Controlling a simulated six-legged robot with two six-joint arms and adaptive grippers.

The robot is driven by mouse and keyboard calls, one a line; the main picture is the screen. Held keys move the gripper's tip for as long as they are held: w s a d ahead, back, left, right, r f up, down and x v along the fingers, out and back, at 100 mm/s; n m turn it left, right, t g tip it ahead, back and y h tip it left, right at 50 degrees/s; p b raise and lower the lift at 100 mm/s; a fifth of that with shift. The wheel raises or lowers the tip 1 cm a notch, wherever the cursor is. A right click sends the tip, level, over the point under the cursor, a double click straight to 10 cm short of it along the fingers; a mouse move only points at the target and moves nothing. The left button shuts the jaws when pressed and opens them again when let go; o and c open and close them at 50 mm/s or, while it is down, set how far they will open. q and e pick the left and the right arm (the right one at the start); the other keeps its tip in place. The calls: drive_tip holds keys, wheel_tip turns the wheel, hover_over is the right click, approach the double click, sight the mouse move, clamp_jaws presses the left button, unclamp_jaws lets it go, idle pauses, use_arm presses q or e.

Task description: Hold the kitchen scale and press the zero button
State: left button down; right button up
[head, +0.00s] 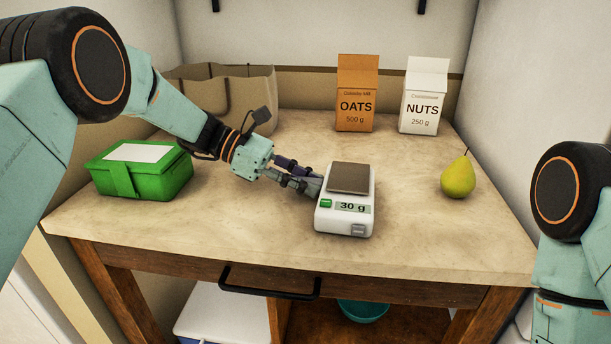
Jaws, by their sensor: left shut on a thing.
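A white kitchen scale (343,222) stands on the table near its front edge. Its display (352,208) reads 30 g, and its brown weighing plate (349,178) is bare. A green button (326,203) sits left of the display and a grey button (358,229) sits at the lower right of the front. My left gripper (312,183) is shut on the scale's left side, and its fingertips are partly hidden there. My right arm shows at the right edge, but its gripper is out of view.
A green box (140,180) with a white top lies at the left. A brown bag (243,95) stands behind my left arm. An oats carton (356,95) and a nuts carton (424,98) stand at the back. A pear (458,178) is at the right. The table (410,200) is clear between scale and pear.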

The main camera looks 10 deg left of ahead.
idle(2.2)
clamp_jaws()
idle(0.3)
idle(1.2)
